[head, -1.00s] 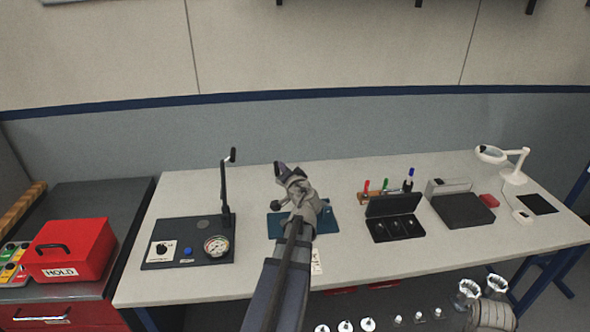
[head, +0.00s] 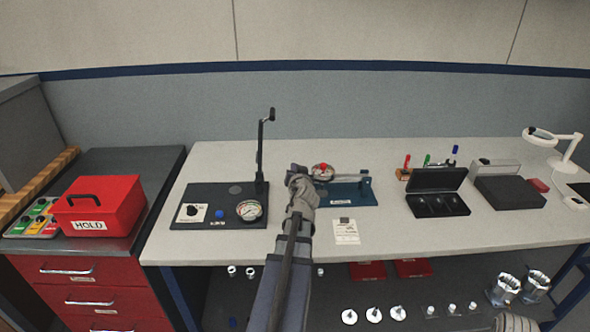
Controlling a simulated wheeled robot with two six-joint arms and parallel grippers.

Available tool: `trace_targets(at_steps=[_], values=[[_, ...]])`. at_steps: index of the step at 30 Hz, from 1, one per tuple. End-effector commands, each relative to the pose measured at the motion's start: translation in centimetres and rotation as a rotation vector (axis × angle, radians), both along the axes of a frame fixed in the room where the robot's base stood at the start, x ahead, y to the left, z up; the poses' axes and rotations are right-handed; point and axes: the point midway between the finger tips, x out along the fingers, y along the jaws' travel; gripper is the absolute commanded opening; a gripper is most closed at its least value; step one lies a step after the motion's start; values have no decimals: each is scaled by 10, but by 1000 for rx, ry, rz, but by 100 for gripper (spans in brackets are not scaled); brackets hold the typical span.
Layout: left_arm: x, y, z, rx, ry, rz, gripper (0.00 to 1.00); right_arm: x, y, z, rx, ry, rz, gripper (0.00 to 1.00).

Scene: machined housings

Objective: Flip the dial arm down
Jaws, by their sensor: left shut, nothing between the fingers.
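The dial fixture (head: 345,194) is a blue base on the bench, right of my left gripper. Its bar (head: 346,178) lies roughly level above the base, running from a post at the right end. A round dial with a red top (head: 322,172) sits at the bar's left end. My left gripper (head: 298,170) is shut and empty, just left of the dial. I cannot tell whether it touches it. My wrist hides the left end of the base.
Left of the fixture is a black panel (head: 192,217) with a gauge (head: 249,210) and a tall upright lever (head: 260,150). A white card (head: 346,232) lies in front of the fixture. An open black case (head: 436,206) stands to the right. The bench front is mostly clear.

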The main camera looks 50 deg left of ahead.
Motion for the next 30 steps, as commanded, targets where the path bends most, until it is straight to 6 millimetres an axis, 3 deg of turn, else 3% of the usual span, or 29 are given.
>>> trace_targets(at_steps=[20,30], values=[[-2,-2,-9,-10,3,7,0,0,0,-7,0,0,0,0],[-1,0,15,-4,0,1,0,0,0,16,0,0,0,0]])
